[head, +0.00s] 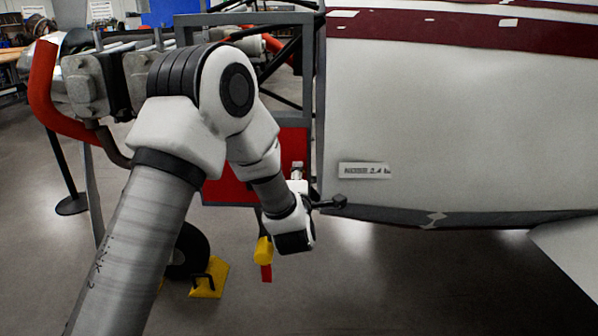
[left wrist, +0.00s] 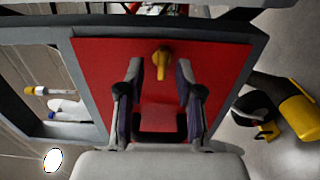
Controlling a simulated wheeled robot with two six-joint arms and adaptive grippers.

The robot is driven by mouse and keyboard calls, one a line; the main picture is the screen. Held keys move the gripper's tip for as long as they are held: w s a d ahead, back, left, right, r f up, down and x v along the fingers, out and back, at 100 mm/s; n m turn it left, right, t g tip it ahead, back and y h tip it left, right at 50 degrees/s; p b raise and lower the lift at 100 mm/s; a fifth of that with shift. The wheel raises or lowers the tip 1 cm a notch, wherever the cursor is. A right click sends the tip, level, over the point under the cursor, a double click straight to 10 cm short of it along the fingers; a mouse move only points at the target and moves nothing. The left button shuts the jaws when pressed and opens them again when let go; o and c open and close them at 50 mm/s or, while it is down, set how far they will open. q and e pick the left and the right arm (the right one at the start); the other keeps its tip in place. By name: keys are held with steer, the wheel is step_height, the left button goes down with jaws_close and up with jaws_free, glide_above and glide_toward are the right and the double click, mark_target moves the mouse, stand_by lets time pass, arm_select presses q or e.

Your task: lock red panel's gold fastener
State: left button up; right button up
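The red panel (head: 225,190) stands upright in a grey frame, partly hidden behind my left arm in the head view. It fills the middle of the left wrist view (left wrist: 220,68). The gold fastener (left wrist: 162,62) is near the panel's upper middle there, its narrow handle pointing down in that picture. My left gripper (left wrist: 159,80) is open in front of the panel, one finger on each side below the fastener. The fastener shows in the gap, and nothing is held. I cannot tell the remaining distance. In the head view the fastener cannot be made out. My right gripper is not in view.
A white aircraft body (head: 460,120) with a dark red stripe stands close on the right. A red curved tube (head: 45,90) and engine parts are at left. A black wheel (head: 188,250) and yellow chock (head: 208,280) are on the floor below. The floor at lower right is clear.

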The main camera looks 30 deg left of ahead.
arm_select(q)
steer(key=shift+x, duration=1.1)
steer(key=shift+f, duration=0.2)
